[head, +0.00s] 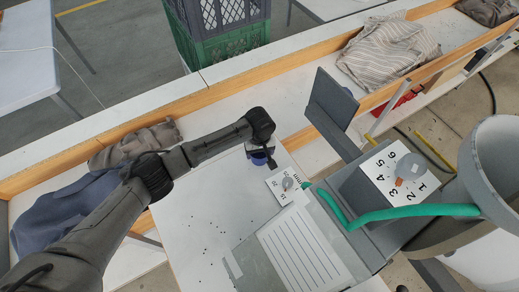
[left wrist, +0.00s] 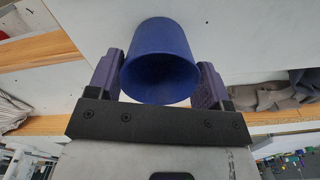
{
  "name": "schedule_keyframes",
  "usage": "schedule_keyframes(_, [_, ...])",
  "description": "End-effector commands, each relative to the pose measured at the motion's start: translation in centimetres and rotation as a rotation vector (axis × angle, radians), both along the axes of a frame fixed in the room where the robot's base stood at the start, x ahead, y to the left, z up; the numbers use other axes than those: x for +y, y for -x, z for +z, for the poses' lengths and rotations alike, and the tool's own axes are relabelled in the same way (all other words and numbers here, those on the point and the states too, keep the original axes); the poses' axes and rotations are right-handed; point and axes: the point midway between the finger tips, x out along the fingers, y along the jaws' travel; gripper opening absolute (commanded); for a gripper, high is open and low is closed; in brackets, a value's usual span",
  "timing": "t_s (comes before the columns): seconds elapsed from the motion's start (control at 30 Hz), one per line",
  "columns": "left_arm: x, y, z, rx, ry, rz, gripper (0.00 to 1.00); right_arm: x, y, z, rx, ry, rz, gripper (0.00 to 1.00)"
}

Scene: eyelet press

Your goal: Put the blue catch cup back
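The blue catch cup (left wrist: 160,65) sits between the two fingers of my left gripper (left wrist: 158,85) in the left wrist view, with a finger against each side. Its round open mouth faces the camera. In the head view, the left gripper (head: 262,153) is over the white worktop beside the press, and only a small blue part of the cup (head: 258,160) shows beneath it. I cannot tell whether the cup touches the worktop. The grey press (head: 375,205) stands to the right, with a numbered dial plate (head: 385,168). My right gripper is not in view.
A small marked plate (head: 288,184) is close to the right of the gripper. A striped sheet (head: 303,250) lies at the front. Small dark specks (head: 205,248) are scattered on the worktop. A green hose (head: 425,212) crosses the press. Cloths lie along the wooden-edged bench behind.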

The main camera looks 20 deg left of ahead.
Motion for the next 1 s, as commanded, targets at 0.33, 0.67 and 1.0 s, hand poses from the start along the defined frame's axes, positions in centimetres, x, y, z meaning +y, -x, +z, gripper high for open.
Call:
schedule_keyframes(0.33, [0.0,0.0,0.0,0.000,0.000,0.000,0.99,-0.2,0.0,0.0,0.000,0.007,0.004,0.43])
schedule_keyframes(0.67, [-0.1,0.0,1.4,-0.001,0.002,0.000,0.99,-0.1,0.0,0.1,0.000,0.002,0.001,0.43])
schedule_keyframes(1.0, [0.0,-0.1,7.7,-0.002,0.002,0.000,0.99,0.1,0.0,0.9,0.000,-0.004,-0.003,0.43])
